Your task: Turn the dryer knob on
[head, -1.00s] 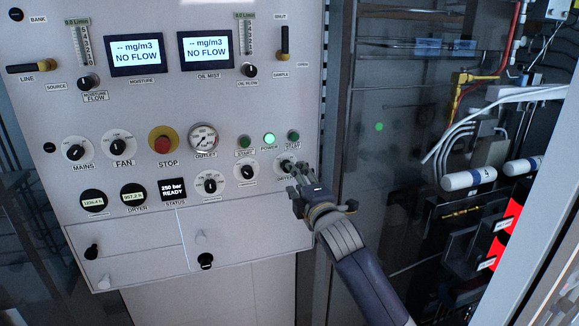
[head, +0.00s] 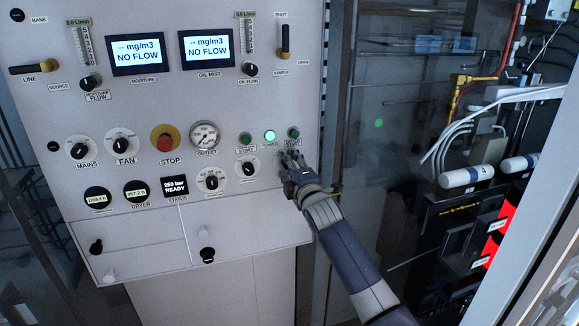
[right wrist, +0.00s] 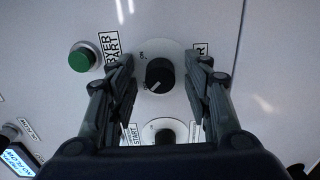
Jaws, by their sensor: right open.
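The dryer knob (right wrist: 160,75) is a round black knob with a pale pointer line on a white dial plate; an "ON" mark shows at the plate's upper left in the right wrist view. My right gripper (right wrist: 164,63) is open, with one finger on each side of the knob. Whether the fingers touch it I cannot tell. In the head view my right gripper (head: 290,160) is at the panel, just below the rightmost green button, and hides the dryer knob. My left gripper is not in view.
The grey-white panel (head: 60,120) carries a green start button (right wrist: 82,60), also seen in the head view (head: 293,133), and another black knob (head: 250,169) beside the gripper. The red stop button (head: 165,142) is farther left. A glass-fronted cabinet with pipes stands right.

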